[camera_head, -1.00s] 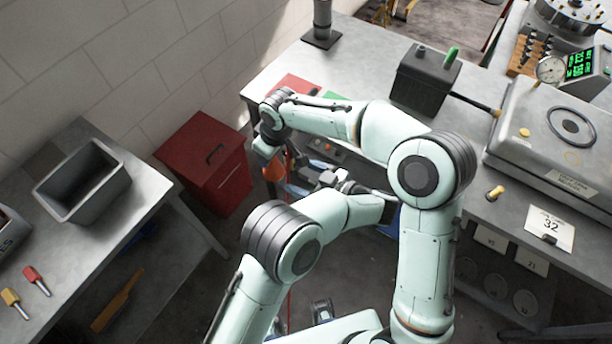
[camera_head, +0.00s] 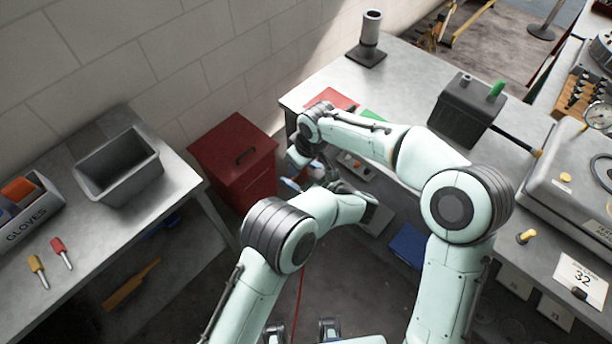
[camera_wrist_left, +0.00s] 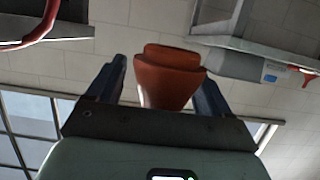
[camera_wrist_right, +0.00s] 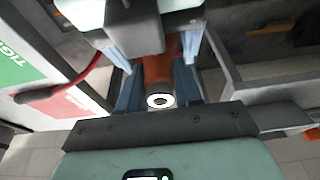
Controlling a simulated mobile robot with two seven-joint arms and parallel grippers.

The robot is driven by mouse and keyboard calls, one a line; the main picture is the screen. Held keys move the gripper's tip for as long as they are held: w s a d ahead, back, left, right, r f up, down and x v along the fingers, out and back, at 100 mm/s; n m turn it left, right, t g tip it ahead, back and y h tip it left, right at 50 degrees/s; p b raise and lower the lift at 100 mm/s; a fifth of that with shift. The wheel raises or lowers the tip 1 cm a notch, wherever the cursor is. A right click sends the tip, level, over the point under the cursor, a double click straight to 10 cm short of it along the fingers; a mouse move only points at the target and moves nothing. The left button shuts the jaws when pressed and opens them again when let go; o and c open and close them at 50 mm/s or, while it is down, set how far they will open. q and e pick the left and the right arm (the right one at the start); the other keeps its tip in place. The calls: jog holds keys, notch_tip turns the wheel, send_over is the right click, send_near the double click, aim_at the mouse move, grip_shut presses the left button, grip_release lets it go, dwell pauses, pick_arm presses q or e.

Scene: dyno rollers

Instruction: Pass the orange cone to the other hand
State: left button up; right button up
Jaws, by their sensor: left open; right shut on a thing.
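The orange cone (camera_wrist_right: 158,72) is between the fingers of my right gripper (camera_wrist_right: 157,85), which is shut on it. One end of the cone, with a pale ring and dark centre, faces the right wrist camera. In the left wrist view the orange cone (camera_wrist_left: 168,80) stands between the spread fingers of my left gripper (camera_wrist_left: 161,72), which is open with a gap on each side. The two grippers face each other closely. In the head view the arms hide most of the cone and the fingers.
A red cabinet (camera_head: 236,165) stands behind the grippers. The left bench holds a grey bin (camera_head: 118,170), a gloves box (camera_head: 30,212) and two screwdrivers. The right bench carries a dark box (camera_head: 465,108) with a green knob and a grey machine (camera_head: 570,190).

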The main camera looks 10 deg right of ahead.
pick_arm(q)
jog(key=c, duration=1)
pick_arm(e)
jog(key=o, duration=1.2)
jog(key=shift+c, duration=0.2)
